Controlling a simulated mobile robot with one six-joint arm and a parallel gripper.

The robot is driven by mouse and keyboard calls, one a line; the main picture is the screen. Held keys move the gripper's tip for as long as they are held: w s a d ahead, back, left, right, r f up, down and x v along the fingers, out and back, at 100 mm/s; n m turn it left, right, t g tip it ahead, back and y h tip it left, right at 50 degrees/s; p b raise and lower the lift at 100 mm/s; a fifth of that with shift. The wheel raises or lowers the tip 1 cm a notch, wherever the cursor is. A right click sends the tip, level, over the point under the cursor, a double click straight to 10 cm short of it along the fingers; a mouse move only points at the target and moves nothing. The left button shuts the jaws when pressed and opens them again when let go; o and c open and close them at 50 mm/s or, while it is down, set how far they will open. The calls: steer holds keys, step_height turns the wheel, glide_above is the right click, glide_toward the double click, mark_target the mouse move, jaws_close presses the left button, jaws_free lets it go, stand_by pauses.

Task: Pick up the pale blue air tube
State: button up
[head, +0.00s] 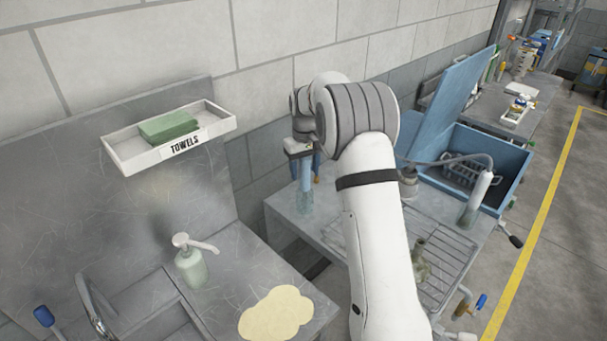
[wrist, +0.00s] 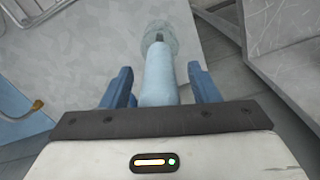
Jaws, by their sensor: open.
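The pale blue air tube (wrist: 157,78) runs up the middle of the wrist view, with a wider, clear-looking round part at its far end. It stands between the two blue fingers of my gripper (wrist: 160,70), with a gap showing on each side. My gripper is open and around the tube, not closed on it. In the head view the tube (head: 306,176) stands near the back of the grey bench, below my gripper (head: 305,164). My wrist hides its upper end there.
My arm covers part of the grey bench (head: 282,207). Right of it are a wire rack (head: 448,262), a blue open-lidded box (head: 520,170) and a hose-fed cylinder (head: 478,192). A soap pump (head: 190,265) and towel tray (head: 221,122) are at left.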

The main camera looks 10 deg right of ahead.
steer(key=shift+c, duration=0.5)
jaws_close()
